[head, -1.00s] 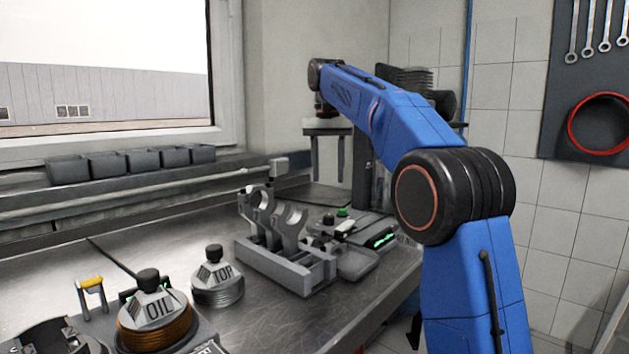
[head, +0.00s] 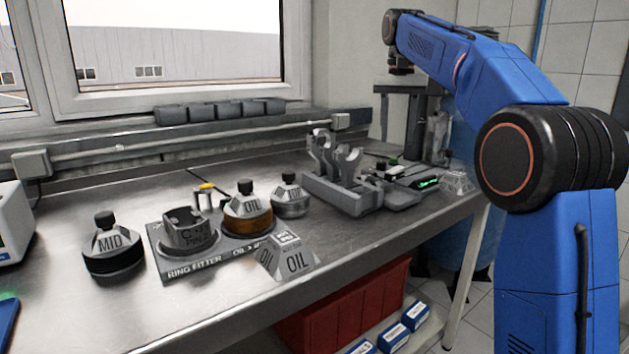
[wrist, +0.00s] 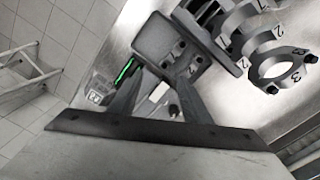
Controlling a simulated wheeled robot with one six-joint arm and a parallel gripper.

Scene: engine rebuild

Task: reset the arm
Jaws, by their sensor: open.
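My blue arm (head: 465,65) reaches up and over the far right end of the bench in the head view. My gripper (head: 398,140) hangs from its end with the fingers pointing down, apart and with nothing seen between them. In the wrist view, my gripper (wrist: 155,85) shows two spread dark fingers above the bench. Beyond them are a grey tray (wrist: 165,40) and a holder with numbered rod-like parts (wrist: 275,65). The holder also stands in the head view (head: 350,200), left of the gripper.
On the steel bench (head: 200,320) stand a MID ring pot (head: 112,250), a ring fitter base (head: 190,268), an OIL ring pot (head: 247,215) and an OIL block (head: 287,262). A red bin (head: 345,305) sits below.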

